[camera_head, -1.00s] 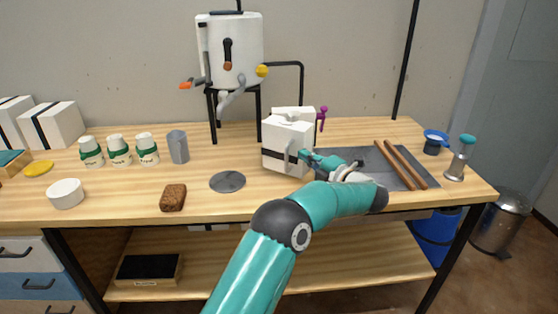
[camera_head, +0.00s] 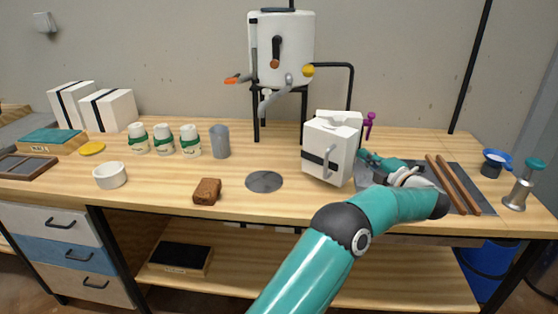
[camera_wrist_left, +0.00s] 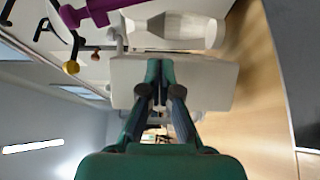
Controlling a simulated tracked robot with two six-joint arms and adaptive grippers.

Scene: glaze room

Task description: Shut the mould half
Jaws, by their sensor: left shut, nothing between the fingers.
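The white plaster mould (camera_head: 322,140) stands on the bench right of centre, with a black strap and a grey handle on its near half. Another white half shows behind its top edge. In the left wrist view, a white mould half (camera_wrist_left: 205,88) lies across the picture, and beyond it the other half (camera_wrist_left: 175,30) shows a vase-shaped hollow, so the two look apart. My left gripper (camera_head: 363,155) is beside the mould's right side with its fingers shut and empty. In the wrist view its fingertips (camera_wrist_left: 160,68) are at or very near the half; contact is unclear.
A grey mat (camera_head: 458,180) with two wooden rods (camera_head: 452,183) lies right of the mould, partly behind my arm. A grey disc (camera_head: 264,181) and brown block (camera_head: 207,191) lie to the left. A white tank (camera_head: 282,48) stands behind. The front middle is clear.

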